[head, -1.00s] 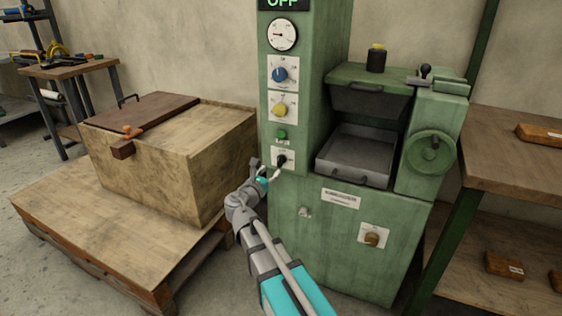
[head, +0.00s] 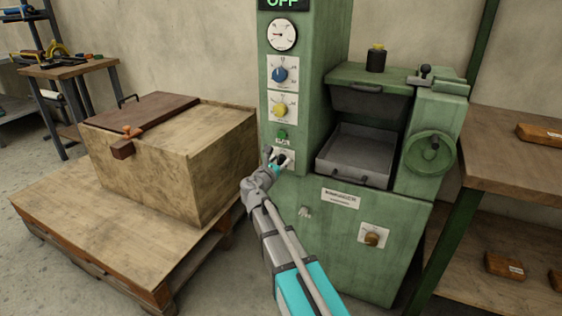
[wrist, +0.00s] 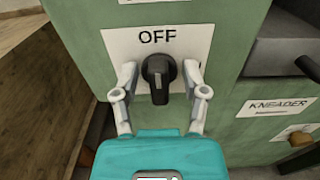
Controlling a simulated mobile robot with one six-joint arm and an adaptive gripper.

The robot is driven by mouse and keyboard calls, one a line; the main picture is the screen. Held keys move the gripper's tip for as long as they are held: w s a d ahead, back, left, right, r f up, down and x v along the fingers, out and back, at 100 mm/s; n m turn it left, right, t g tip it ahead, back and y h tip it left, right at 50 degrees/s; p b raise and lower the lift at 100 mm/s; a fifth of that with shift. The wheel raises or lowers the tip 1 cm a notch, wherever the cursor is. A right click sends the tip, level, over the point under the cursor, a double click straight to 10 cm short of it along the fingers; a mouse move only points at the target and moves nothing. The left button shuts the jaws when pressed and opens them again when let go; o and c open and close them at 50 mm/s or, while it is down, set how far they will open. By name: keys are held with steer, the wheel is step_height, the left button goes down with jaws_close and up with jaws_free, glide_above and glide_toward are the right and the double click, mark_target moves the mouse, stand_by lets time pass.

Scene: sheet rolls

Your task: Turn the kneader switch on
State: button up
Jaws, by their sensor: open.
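The green machine (head: 330,230) carries a black rotary switch (wrist: 158,80) on a white plate marked OFF, and its handle points about upright in the wrist view. A plate reading KNEADER (wrist: 282,106) is to the right. My gripper (wrist: 160,76) is open, with one finger on each side of the black switch; a small gap shows on both sides. In the head view, my gripper (head: 276,157) is at the switch plate below the green button (head: 282,135) and partly hides it. The display (head: 283,3) at the top reads OFF.
Above are a yellow knob (head: 280,109), a blue knob (head: 280,74) and a gauge (head: 282,34). A tray (head: 352,158) and a handwheel (head: 430,153) project on the right. A wooden box (head: 205,165) on a pallet stands close at left; a bench (head: 515,165) is at right.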

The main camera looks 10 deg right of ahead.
jaws_close()
steer(key=shift+d, duration=0.2)
steer(key=shift+a, duration=0.1)
